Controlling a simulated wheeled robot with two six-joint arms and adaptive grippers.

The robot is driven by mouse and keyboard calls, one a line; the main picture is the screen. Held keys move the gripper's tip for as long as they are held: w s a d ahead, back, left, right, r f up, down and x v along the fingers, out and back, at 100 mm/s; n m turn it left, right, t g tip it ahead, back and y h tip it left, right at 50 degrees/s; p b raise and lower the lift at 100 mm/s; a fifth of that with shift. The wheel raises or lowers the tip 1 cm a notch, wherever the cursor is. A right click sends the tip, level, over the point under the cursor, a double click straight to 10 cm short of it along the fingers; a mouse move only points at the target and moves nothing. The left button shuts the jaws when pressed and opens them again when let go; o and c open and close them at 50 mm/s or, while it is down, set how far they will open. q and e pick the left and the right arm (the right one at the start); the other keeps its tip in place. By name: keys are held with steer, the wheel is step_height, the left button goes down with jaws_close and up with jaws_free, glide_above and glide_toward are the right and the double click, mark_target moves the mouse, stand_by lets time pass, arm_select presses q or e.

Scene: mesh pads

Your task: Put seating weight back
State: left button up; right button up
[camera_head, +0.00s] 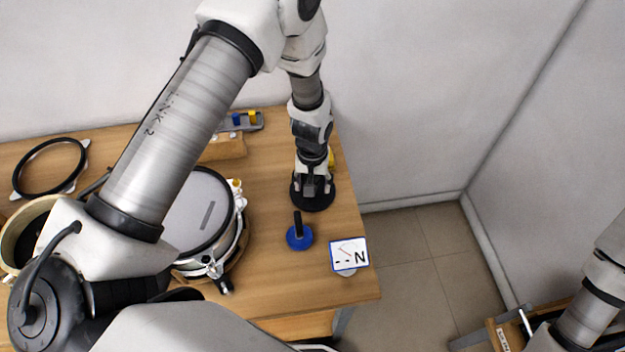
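A blue disc with an upright black handle (299,238) stands on the wooden table, right of the drum. A wider black disc (314,202) lies just behind it, near the table's right edge. I cannot tell for sure which of the two is the seating weight. My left gripper (314,187) points down directly over the black disc, at or very near it. Its fingertips are small and partly hidden, so its opening and any hold are unclear. My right arm (590,312) enters at the lower right; its gripper does not show clearly.
A drum with a pale head (198,215) sits left, partly behind my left arm. A black hoop (50,167) lies far left. A dial card marked N (349,254) stands at the right edge. A small tray (240,122) is at the back. A wooden surface (508,332) shows lower right.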

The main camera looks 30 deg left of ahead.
arm_select(q)
step_height(320, 180, up, 11)
steer(key=b, duration=0.2)
steer(key=shift+r+b, duration=0.15)
steer(key=shift+b, duration=0.25)
steer(key=shift+r, duration=0.5)
